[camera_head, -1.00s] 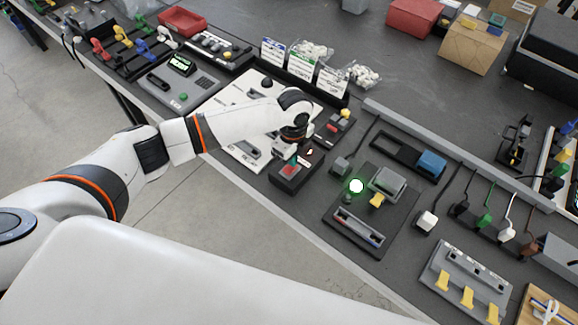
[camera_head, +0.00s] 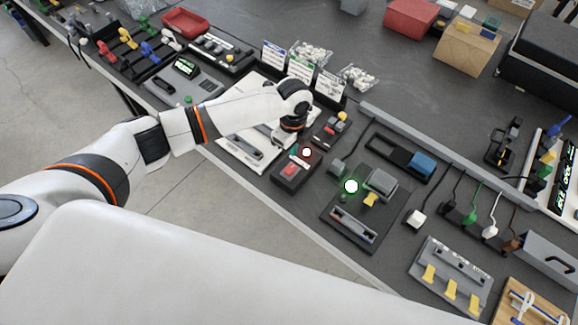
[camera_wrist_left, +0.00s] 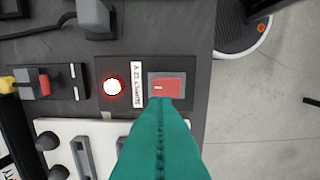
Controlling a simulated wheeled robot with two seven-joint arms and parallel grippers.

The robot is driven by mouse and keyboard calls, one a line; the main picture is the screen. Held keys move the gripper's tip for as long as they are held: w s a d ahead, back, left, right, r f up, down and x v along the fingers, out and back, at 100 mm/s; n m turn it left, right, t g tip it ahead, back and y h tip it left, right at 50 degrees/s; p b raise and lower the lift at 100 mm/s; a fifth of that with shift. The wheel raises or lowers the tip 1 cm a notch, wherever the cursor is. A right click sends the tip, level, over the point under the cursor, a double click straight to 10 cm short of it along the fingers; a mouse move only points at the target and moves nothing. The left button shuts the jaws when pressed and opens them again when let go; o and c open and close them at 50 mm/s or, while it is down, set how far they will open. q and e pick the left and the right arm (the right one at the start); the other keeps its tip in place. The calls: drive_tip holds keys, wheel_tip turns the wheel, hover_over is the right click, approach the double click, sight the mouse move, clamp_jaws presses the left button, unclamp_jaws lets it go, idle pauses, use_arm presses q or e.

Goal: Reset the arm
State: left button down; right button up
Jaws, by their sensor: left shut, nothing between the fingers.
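My left arm comes in from the left in the head view, over the table. My left gripper (camera_wrist_left: 160,101) is shut and empty, its teal fingers pressed together. In the wrist view the fingertips are at the near edge of a red rocker switch (camera_wrist_left: 166,86) on a dark box; I cannot tell whether they press on it. The switch also shows in the head view (camera_head: 291,170). Beside it, a round indicator light (camera_wrist_left: 112,87) glows white with a red rim, and it shows in the head view (camera_head: 306,152). My right gripper is not in view.
A white panel (camera_head: 232,150) with knobs lies beside the switch box. A dark board with a lit green lamp (camera_head: 351,186) stands to the right. A grey panel with yellow levers (camera_head: 451,272) is at the lower right. The table's front edge is close to the box.

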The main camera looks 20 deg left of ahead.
use_arm(q)
drive_tip(key=shift+f, duration=0.1)
idle(0.3)
drive_tip(key=s+d+n+t+h, duration=0.1)
drive_tip(key=s+d+n+h, duration=0.2)
drive_tip(key=s+d+n, duration=0.55)
drive_tip(key=s+a+r+n+t+y, duration=0.35)
drive_tip(key=s+a+n, duration=0.95)
drive_tip(key=s, duration=0.5)
wheel_tip(320, 180, down, 30)
drive_tip(key=a+m+g+b, duration=0.1)
drive_tip(key=m+g+b, duration=0.1)
drive_tip(key=b, duration=0.2)
drive_tip(key=s+a+f+g+b, duration=0.1)
drive_tip(key=s+a+f+b, duration=0.2)
drive_tip(key=s+f, duration=1.4)
drive_tip(key=shift+f, duration=0.75)
